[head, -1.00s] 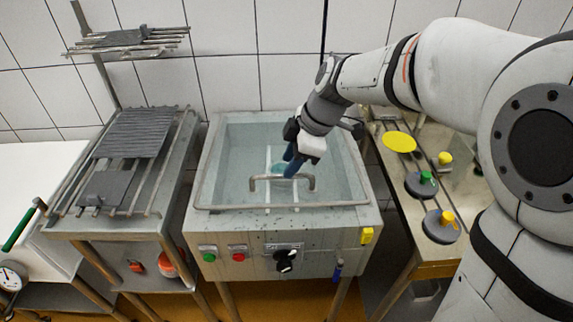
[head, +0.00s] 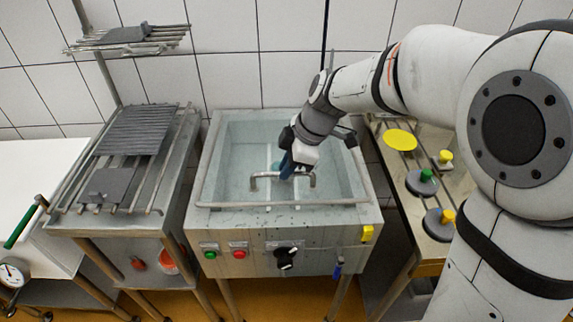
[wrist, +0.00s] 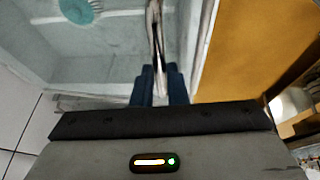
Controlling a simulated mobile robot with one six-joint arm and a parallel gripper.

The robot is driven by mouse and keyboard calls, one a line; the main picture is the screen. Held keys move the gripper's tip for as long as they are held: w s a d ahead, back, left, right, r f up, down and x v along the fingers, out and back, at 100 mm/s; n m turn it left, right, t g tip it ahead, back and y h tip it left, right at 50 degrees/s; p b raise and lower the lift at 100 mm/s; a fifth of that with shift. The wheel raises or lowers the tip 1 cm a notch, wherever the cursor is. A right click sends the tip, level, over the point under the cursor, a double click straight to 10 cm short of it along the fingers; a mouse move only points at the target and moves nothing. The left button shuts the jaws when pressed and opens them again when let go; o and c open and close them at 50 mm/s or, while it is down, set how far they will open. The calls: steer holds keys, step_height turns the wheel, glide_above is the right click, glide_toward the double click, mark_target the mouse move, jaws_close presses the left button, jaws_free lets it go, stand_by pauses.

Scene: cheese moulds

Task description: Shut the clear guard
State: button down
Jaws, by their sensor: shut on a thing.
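The clear guard (head: 235,185) spans the top of the grey wash basin, and its front bar (head: 225,205) runs along or just above the basin's front rim. I cannot tell whether a small gap is left there. A bent metal handle (head: 262,176) stands up near the front of the guard. My gripper (head: 286,172) reaches down from the right, with its blue fingers shut on the handle. In the wrist view, the fingers (wrist: 158,85) sit on both sides of the handle's bar (wrist: 155,35). The fingers hide part of the handle.
The basin's front panel has a green button (head: 209,254), a red button (head: 239,253) and a black knob (head: 286,257). A drain rack (head: 165,165) stands left. A bench (head: 438,232) with colored-knob discs stands right. A teal round thing (wrist: 80,10) lies in the basin.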

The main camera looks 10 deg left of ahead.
mark_target(284, 191)
stand_by(0.4)
steer(key=f+b, duration=0.2)
steer(key=s+f+b, duration=0.1)
steer(key=f+b, duration=0.1)
steer(key=shift+d+f+b, duration=0.1)
steer(key=shift+f+b, duration=0.2)
steer(key=shift+b, duration=0.1)
steer(key=shift+s+d+f, duration=0.1)
steer(key=shift+s+f, duration=0.15)
steer(key=shift+f, duration=0.1)
steer(key=c, duration=1.6)
jaws_free()
steer(key=shift+o, duration=0.7)
steer(key=shift+r, duration=0.15)
steer(key=shift+w, duration=0.1)
